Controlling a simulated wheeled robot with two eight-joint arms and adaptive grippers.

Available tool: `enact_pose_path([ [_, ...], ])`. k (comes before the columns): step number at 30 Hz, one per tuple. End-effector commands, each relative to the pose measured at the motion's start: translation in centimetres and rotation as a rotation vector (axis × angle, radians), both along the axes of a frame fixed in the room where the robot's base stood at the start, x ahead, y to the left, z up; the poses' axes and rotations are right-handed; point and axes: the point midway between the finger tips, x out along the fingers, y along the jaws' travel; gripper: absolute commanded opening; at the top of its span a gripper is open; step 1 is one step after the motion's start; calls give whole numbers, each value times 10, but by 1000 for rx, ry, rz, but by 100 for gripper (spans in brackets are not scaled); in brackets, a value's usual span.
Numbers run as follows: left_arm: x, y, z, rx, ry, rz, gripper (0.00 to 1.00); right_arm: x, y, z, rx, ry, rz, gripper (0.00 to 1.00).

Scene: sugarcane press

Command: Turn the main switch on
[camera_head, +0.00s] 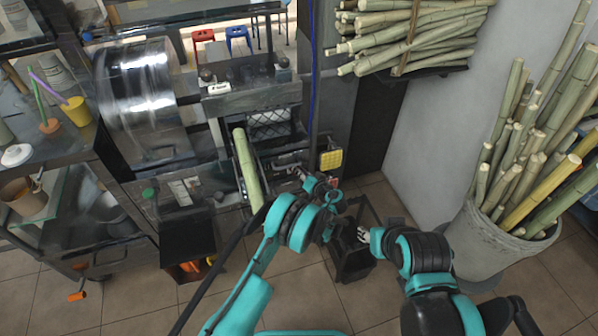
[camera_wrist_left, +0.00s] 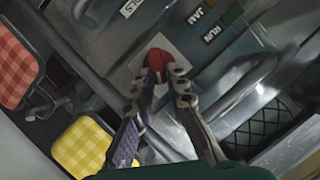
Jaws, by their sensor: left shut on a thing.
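The main switch shows in the left wrist view as a red knob (camera_wrist_left: 155,60) on a pale square plate (camera_wrist_left: 165,45). My left gripper (camera_wrist_left: 161,75) is at the knob, with its fingertips shut on it; the fingers partly cover the knob's lower part. In the head view my left gripper (camera_head: 290,171) reaches to the right side of the cane press (camera_head: 252,100), and the knob is hidden there. My right gripper (camera_head: 364,236) hangs at lower centre, away from the press; its finger opening is too small to tell.
A green cane (camera_head: 247,168) leans on the press front. A yellow checked pad (camera_head: 331,160) sits right of my left gripper, and a dark stand (camera_head: 349,262) is below. A grey bin (camera_head: 492,240) of canes stands at right. A metal pipe crosses near the switch plate.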

Motion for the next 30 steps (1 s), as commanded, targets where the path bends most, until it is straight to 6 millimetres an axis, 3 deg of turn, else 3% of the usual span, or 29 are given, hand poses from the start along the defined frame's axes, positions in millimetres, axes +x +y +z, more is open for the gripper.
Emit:
enact_pose_path([
  [18,2,1,0,46,12,1,0,0,0,0,0,0,0,40],
  [19,2,1,0,46,12,1,21,0,0,0,0,0,0,40],
  [21,2,1,0,46,12,1,34,0,0,0,0,0,0,40],
  [30,1,0,0,45,13,0,34,0,0,0,0,0,0,40],
])
